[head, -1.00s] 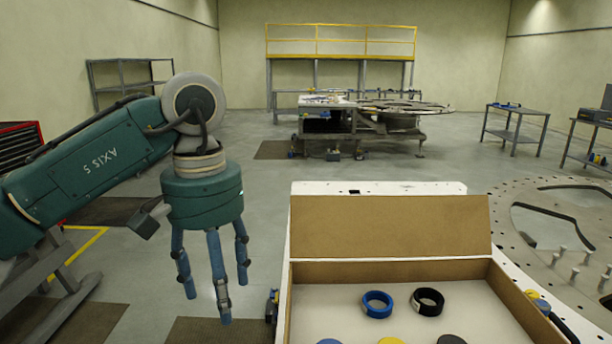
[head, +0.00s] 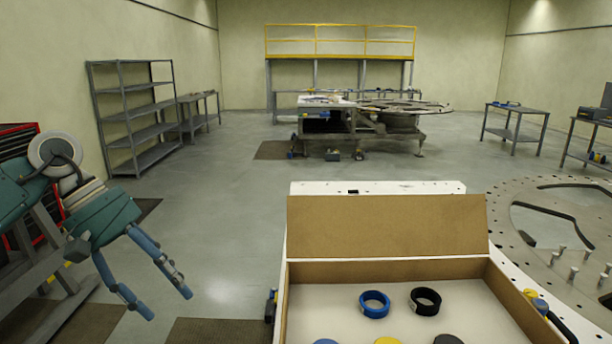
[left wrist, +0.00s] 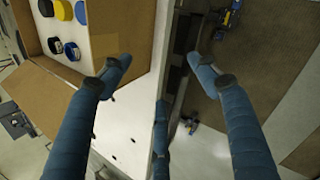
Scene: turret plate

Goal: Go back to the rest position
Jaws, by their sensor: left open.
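My left gripper (head: 168,303) is open and empty at the left of the head view. Its blue fingers point down and to the right, over the floor and well left of the white table. In the left wrist view its fingers (left wrist: 160,75) are spread apart with nothing between them. My right gripper does not show in either view.
An open cardboard box (head: 390,270) on the white table (head: 330,187) holds a blue ring (head: 374,304), a black ring (head: 425,301) and several discs. A holed turret plate (head: 520,240) lies to the right. Grey shelves (head: 135,115) stand behind my left arm.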

